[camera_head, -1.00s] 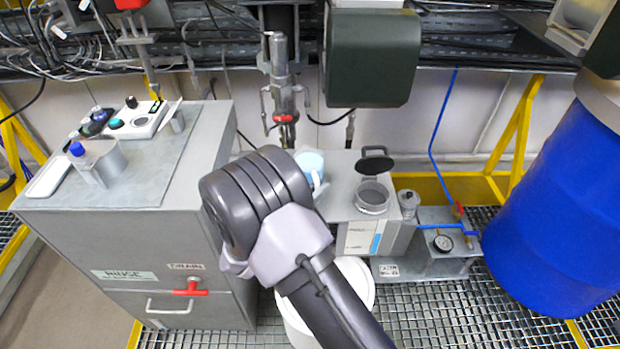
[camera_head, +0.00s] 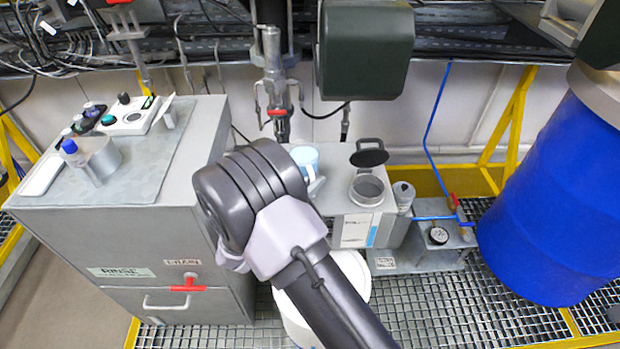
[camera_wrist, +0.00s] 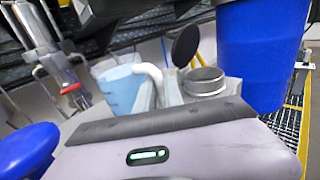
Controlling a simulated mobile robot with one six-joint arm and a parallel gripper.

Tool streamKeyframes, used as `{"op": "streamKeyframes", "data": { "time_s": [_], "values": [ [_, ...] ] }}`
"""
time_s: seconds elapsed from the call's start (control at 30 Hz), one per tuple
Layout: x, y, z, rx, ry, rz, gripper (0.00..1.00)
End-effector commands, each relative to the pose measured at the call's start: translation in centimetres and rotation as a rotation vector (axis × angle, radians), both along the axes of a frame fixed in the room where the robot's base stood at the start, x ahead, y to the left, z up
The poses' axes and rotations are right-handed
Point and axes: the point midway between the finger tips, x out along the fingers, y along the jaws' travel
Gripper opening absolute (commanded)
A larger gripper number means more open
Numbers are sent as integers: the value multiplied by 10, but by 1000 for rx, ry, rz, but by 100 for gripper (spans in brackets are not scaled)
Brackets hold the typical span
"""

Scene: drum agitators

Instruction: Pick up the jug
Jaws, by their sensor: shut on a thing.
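The jug (camera_head: 306,157) is light blue with a white handle. It stands upright at the back left of the grey bench unit, partly hidden behind my arm in the head view. In the wrist view the jug (camera_wrist: 118,87) is just beyond my gripper housing, its white handle (camera_wrist: 150,78) on the right. My gripper (camera_wrist: 156,103) is shut on the jug, by the handle side. Its fingertips are hidden behind the housing, so the exact contact does not show. I cannot see any gap under the jug.
An open metal pot (camera_head: 367,190) with a raised dark lid stands right of the jug. A small grey canister (camera_head: 403,196) is beside it. A tap assembly (camera_head: 275,85) and dark green box (camera_head: 366,55) are behind. A blue drum (camera_head: 545,200) stands right, a grey cabinet (camera_head: 140,240) left.

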Motion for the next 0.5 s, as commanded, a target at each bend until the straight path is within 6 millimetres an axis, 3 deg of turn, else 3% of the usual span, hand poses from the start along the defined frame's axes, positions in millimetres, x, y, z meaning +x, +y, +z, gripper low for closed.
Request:
{"op": "streamKeyframes", "data": {
  "time_s": [0.5],
  "values": [
    [0,0,31,1,-2,-1,0]
  ]
}}
